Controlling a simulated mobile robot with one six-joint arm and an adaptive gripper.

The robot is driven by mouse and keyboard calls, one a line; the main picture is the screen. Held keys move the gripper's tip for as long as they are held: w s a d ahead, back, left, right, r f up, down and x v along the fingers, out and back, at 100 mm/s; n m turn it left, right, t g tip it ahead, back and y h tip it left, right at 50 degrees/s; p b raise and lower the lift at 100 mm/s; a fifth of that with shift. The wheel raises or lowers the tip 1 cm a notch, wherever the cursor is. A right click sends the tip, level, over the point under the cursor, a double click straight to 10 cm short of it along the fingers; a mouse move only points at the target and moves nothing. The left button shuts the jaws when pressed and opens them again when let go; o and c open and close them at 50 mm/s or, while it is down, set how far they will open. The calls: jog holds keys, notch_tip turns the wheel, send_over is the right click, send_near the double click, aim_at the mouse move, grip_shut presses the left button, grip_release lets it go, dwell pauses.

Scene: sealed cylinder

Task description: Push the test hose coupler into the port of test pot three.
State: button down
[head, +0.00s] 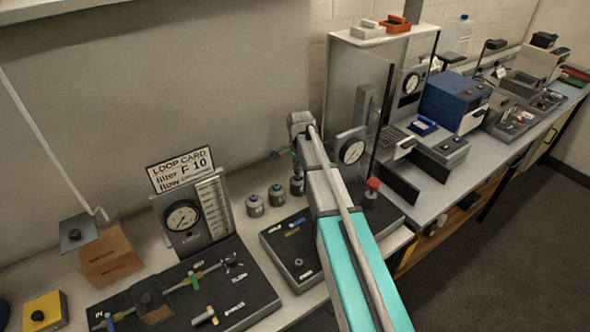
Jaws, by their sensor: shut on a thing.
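Three small grey metal pots stand in a row on the bench behind the black panels: a left pot (254,205), a middle pot (277,195) and a right pot (297,186). Each has a dark port on top. Their numbers are too small to read. My arm reaches in from the lower right, and my gripper (296,155) points down just above the right pot. It is shut on the test hose coupler, which is mostly hidden by the gripper and the arm. I cannot tell whether the coupler touches the pot.
A black valve panel (245,290) with a gauge board (190,215) stands left of the pots. A smaller black panel (280,245) lies in front of them. A gauge stand (350,152) and a red knob (373,184) are close on the right of my arm.

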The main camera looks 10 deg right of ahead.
jog(key=shift+f+b, duration=0.65)
dwell(0.8)
jog(key=shift+c, duration=1.3)
grip_release()
jog(key=shift+r, duration=0.15)
